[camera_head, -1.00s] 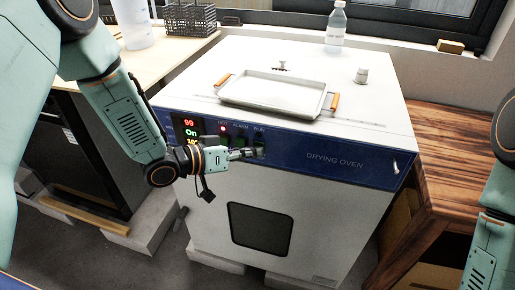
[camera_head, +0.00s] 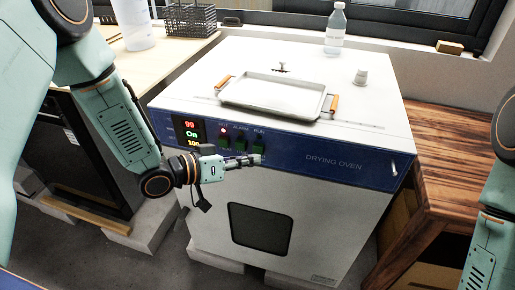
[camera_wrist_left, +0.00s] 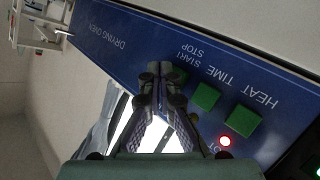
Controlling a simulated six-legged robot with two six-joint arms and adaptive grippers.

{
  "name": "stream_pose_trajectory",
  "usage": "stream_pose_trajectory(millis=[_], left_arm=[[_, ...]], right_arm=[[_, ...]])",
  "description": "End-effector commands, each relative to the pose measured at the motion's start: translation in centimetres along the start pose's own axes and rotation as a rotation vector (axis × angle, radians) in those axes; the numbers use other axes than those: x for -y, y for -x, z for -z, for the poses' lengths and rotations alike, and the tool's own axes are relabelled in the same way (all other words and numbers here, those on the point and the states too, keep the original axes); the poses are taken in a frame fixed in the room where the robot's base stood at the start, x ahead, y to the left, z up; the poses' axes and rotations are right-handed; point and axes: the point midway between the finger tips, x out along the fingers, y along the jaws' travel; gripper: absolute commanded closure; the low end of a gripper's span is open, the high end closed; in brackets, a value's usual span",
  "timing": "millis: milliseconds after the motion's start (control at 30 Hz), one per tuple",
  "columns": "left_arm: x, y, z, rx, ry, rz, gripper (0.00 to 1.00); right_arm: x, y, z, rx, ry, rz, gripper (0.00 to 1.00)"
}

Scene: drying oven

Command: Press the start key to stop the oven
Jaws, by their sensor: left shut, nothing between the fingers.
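The drying oven (camera_head: 300,210) has a blue panel with a lit display (camera_head: 191,133) reading 99, On and 100. Three green keys sit to its right; the start key (camera_head: 259,147) is the rightmost in the head view. My left gripper (camera_head: 257,159) is shut and empty, its tips just below the start key. In the left wrist view the start key (camera_wrist_left: 178,75), by the START/STOP label, is beside the gripper's fingertips (camera_wrist_left: 152,70) and partly hidden by them. I cannot tell whether they touch the panel. My right gripper is out of view.
A tray (camera_head: 272,94) with orange handles, a small white container (camera_head: 361,76) and a bottle (camera_head: 335,28) stand on or behind the oven top. A red light (camera_head: 223,131) glows on the panel. A wooden table (camera_head: 450,150) is at the right.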

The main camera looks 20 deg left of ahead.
Motion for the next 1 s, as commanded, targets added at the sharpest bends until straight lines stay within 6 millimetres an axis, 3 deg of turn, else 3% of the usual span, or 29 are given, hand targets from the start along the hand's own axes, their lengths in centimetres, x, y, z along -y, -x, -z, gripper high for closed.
stream_pose_trajectory(millis=[267, 800, 1000], left_arm=[[-0.1, 0.2, -0.1, 0.001, 0.001, 0.0, 1.0], [-2.4, 3.2, -2.3, 0.0, 0.002, 0.0, 1.0], [-2.5, 3.5, -2.6, 0.0, 0.0, 0.0, 1.0]], right_arm=[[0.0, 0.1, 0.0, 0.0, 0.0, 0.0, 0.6], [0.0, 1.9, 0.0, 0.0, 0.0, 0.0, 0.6], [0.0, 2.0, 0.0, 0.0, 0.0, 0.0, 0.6]])
